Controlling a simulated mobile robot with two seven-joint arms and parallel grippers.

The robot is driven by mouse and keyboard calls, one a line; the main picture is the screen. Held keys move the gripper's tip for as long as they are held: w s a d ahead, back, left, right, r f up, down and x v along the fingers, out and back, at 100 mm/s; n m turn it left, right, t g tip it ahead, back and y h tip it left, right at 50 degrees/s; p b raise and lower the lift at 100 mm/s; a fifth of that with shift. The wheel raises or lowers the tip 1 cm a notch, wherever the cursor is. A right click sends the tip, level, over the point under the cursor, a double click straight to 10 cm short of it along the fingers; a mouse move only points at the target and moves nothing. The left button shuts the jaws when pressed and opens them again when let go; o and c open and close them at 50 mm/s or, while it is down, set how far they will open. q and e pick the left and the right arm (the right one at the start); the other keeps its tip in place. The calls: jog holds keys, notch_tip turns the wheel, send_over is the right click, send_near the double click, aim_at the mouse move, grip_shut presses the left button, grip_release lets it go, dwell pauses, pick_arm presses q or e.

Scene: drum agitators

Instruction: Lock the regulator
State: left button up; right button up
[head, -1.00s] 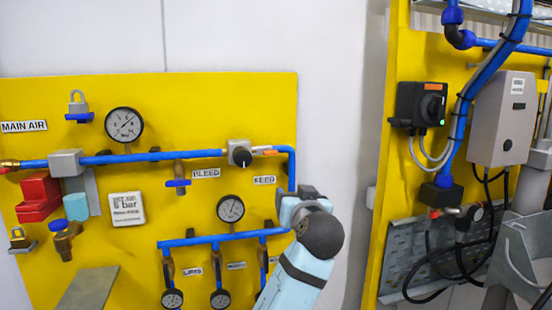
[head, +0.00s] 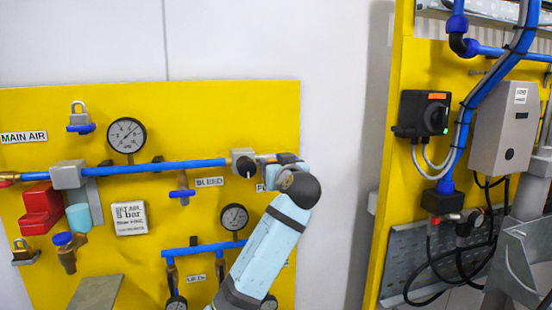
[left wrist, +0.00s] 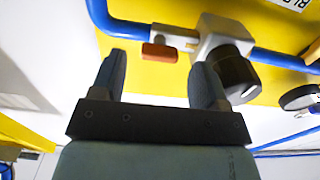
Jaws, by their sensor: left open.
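The regulator (head: 242,155) is a grey block with a black knob on the upper blue pipe of the yellow board. In the left wrist view the regulator's black knob (left wrist: 228,75) is at the right, turned over relative to the head view. A red-orange tab (left wrist: 160,52) sits on a grey stem beside it. My left gripper (left wrist: 160,64) is open, its fingers on either side of the tab in that view; I see no contact, and the depth is unclear. In the head view my left gripper (head: 287,160) is mostly hidden by its own wrist. My right gripper is not in view.
A pressure gauge (head: 126,135) is left of the regulator, and another gauge (head: 234,217) is below it. A second board with a black rotary switch (head: 424,113) stands at the right. Bare wall lies between the boards.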

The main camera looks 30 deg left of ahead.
pick_arm(q)
jog(key=shift+x, duration=1.1)
jog(key=c, duration=0.9)
